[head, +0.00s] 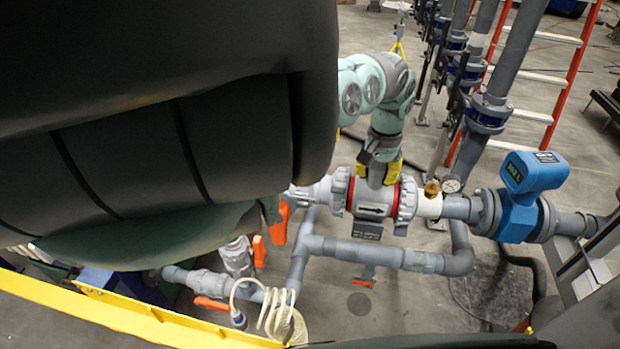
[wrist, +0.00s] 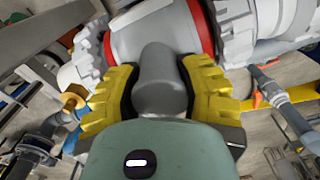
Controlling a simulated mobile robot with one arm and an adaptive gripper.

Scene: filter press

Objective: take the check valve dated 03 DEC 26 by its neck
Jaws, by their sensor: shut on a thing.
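The check valve (head: 360,193) is a grey body with red rings at both ends and a white arrow plate on its side. It sits in a horizontal pipe run between ribbed grey union nuts. A small grey tag (head: 367,231) hangs below it; I cannot read a date on it. My gripper (head: 379,172) comes down from above with its yellow-padded fingers on either side of the valve's neck. In the wrist view the neck, a rounded grey stub on the check valve (wrist: 160,75), stands between the two fingers of my gripper (wrist: 158,84), which is shut on it.
A blue flow meter (head: 527,190) is further right. Orange valve handles (head: 279,221) are to the left. A yellow rail (head: 140,318) crosses the lower left. A dark body blocks the upper left.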

